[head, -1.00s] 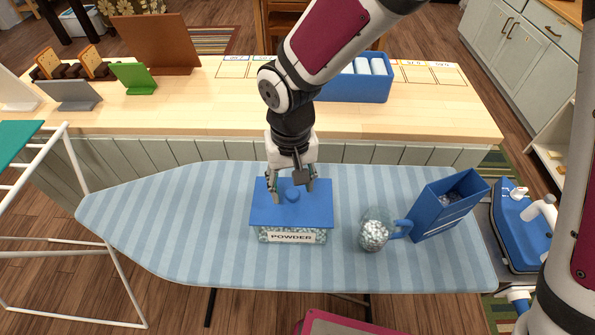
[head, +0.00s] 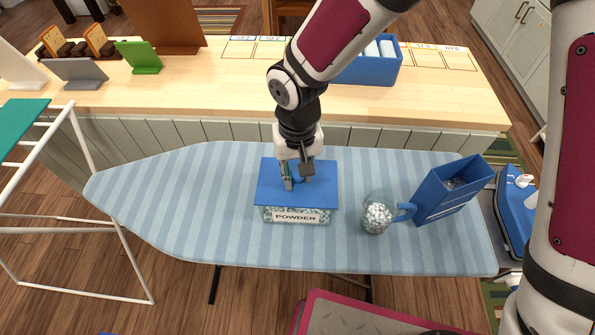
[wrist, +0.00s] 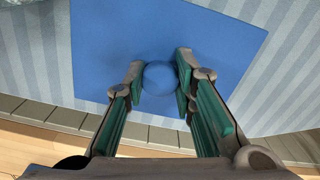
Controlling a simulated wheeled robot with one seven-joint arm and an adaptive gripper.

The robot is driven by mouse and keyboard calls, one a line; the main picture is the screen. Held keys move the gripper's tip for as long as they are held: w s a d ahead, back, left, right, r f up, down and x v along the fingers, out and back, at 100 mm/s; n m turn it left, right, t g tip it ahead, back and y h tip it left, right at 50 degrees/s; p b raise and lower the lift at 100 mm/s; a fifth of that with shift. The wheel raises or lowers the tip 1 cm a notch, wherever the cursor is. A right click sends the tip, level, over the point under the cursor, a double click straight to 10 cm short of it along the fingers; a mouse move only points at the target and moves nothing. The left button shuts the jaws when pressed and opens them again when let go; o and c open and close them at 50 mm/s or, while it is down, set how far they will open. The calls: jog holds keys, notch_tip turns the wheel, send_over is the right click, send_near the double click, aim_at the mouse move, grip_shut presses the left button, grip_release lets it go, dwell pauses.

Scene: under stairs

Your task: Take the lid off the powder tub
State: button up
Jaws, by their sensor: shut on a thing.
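The powder tub (head: 296,216) stands on the striped ironing board, a clear box of speckled powder with a "POWDER" label. Its flat blue lid (head: 323,194) sits on top and covers the opening. My gripper (head: 297,182) points down over the lid, shut on the round blue knob at its centre. In the wrist view my gripper (wrist: 161,80) has one finger on each side of the knob (wrist: 160,76), with the lid (wrist: 205,35) spread out below. In the head view the fingers hide most of the knob.
The ironing board (head: 170,205) is clear on the left. A wooden counter (head: 220,88) runs behind it.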

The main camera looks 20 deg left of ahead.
aim_at(297, 173)
grip_shut()
jog(key=shift+r, duration=0.15)
jog(key=shift+r+p, duration=0.55)
jog(key=shift+r, duration=0.4)
jog(key=shift+r+p, duration=1.25)
jog(key=shift+r, duration=1.8)
jog(key=shift+f, duration=0.1)
